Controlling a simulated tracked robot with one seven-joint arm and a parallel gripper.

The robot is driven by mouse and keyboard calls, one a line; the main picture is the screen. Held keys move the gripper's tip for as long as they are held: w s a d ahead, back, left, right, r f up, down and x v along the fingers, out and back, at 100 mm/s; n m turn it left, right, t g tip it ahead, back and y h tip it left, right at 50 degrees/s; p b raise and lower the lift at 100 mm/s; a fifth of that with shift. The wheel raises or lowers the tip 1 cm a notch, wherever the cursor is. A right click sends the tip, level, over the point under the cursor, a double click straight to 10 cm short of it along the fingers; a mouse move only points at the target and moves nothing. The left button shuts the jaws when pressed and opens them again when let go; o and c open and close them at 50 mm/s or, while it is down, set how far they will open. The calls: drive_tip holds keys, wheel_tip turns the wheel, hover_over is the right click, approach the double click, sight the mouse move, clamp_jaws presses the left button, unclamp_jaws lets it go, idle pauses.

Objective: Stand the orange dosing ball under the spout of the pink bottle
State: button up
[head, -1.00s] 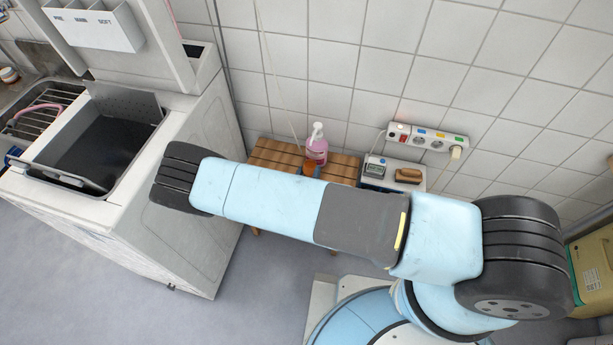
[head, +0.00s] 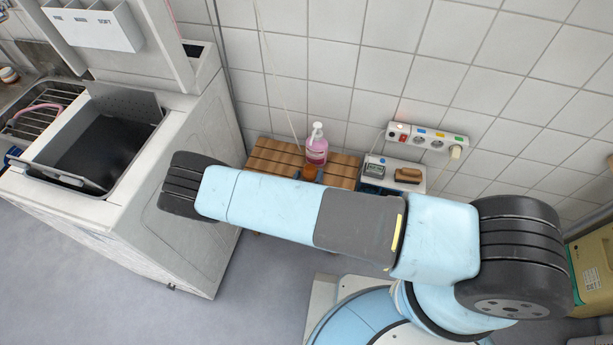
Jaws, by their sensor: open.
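The pink bottle (head: 317,148) with a white pump top stands upright on the slatted wooden bench against the tiled wall. The orange dosing ball (head: 309,173) shows just in front of the bottle's base, partly hidden by my arm. From this angle I cannot tell whether it is exactly under the spout or touching the bottle. My arm crosses the view in front of the bench. My gripper is hidden behind the arm, so its jaws do not show.
The wooden bench (head: 268,157) has free slats left of the bottle. Right of it, a white stand (head: 377,184) holds a small grey device (head: 374,168) and a brown brush (head: 408,175). A power strip (head: 428,139) is on the wall. An open washing machine (head: 180,225) stands left.

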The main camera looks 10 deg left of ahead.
drive_tip(key=v, duration=1.2)
drive_tip(key=shift+r, duration=0.15)
